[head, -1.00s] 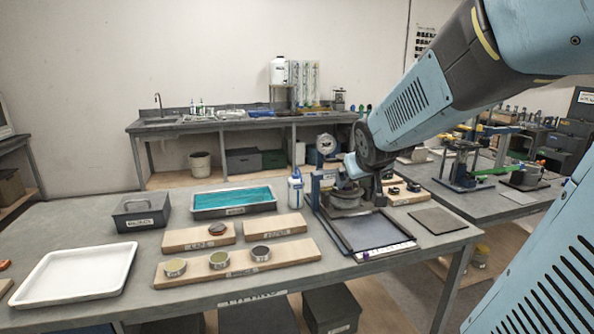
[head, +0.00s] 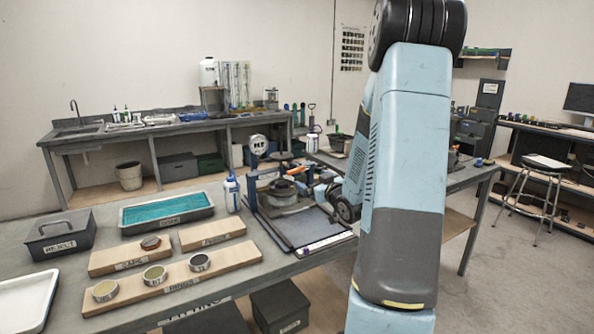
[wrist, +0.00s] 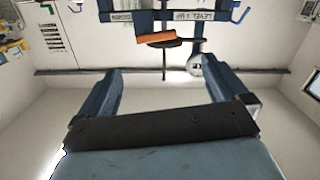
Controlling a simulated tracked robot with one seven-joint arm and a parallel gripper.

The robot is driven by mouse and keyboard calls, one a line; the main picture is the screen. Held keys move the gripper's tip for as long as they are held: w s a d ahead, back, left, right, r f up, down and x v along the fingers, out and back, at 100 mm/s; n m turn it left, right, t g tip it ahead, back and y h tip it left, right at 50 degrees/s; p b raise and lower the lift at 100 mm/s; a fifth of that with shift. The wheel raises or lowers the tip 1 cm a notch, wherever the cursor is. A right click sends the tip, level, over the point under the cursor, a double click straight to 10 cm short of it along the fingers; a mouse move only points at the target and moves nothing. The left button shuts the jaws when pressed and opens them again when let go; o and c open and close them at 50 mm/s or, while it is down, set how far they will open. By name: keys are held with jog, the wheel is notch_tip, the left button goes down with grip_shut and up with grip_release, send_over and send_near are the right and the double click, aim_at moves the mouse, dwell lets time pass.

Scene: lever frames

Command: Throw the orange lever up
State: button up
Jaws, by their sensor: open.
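The orange lever (head: 299,169) shows in the head view as a short bar on the blue-framed press (head: 258,185) on the near bench, just left of my gripper. In the wrist view the orange lever (wrist: 155,37) lies near the top, beyond the fingertips and roughly between them. It joins a dark rod and round part on the blue frame. My gripper (wrist: 165,78) is open, with its two blue fingers wide apart and nothing between them. The lever looks apart from both fingers. In the head view my arm hides part of the gripper and the bench behind it.
Left of the press stand a white bottle (head: 232,193) and a teal-filled tray (head: 167,210). Wooden boards with several small round tins (head: 155,275) lie in front. A dark toolbox (head: 60,234) stands at the left. A stool (head: 541,190) stands on open floor at the right.

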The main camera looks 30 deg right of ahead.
aim_at(296, 169)
jog(key=shift+t, duration=0.3)
jog(key=w, duration=1.3)
jog(key=shift+w+d+f, duration=0.15)
jog(key=shift+w+f, duration=0.1)
jog(key=shift+w, duration=0.05)
jog(key=shift+c, duration=0.4)
jog(key=c, duration=0.8)
jog(key=shift+r+m, duration=0.15)
jog(key=shift+m, duration=0.85)
jog(key=o, duration=0.9)
